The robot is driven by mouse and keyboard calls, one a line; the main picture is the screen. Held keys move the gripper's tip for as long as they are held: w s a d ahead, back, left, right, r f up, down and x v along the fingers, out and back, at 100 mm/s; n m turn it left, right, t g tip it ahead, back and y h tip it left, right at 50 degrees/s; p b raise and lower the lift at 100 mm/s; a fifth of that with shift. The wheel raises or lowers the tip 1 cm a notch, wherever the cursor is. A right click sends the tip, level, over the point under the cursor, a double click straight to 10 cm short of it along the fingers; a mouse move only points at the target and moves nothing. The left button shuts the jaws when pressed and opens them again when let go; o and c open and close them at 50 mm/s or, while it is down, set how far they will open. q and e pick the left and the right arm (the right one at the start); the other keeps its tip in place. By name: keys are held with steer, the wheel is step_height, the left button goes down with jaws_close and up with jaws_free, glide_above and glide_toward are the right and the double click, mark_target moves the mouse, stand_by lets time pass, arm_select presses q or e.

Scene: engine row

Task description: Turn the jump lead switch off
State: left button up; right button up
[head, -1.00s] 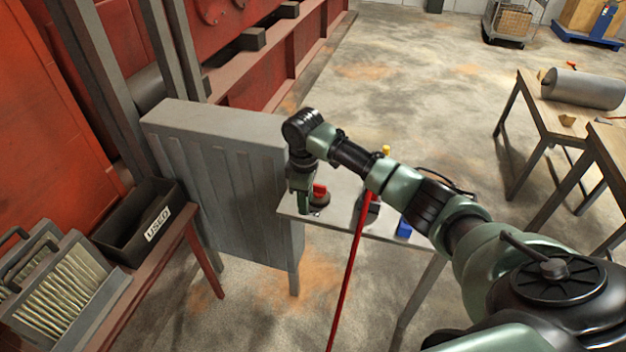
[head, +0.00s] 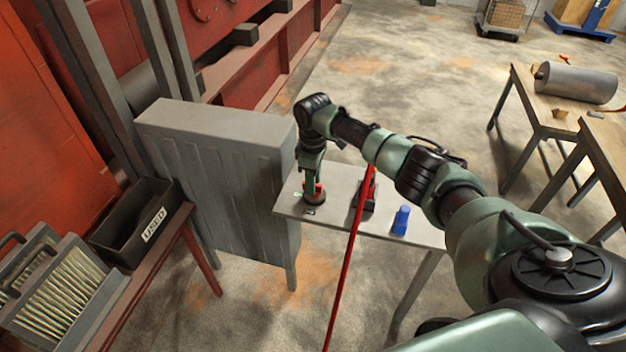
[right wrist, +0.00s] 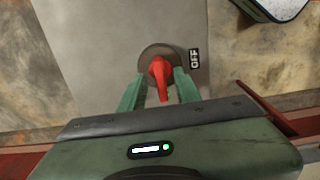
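The jump lead switch is a dark round base (right wrist: 147,52) with a red handle (right wrist: 160,78), on a grey table. In the right wrist view the handle points toward my gripper, and a black OFF label (right wrist: 194,58) lies to the right of the base. My right gripper (right wrist: 160,90) is open, with one green finger on each side of the handle; whether either finger touches it I cannot tell. In the head view the right gripper (head: 313,187) reaches down over the switch (head: 314,197) and partly hides it. My left gripper is not in view.
The grey table (head: 335,215) also carries a blue object (head: 401,220) and a dark device with a red cable (head: 345,280) running down in front. A ribbed grey cabinet (head: 220,180) stands close left of the table. A USED bin (head: 135,220) is further left.

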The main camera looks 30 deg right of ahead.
steer(key=shift+f, duration=0.15)
jaws_close()
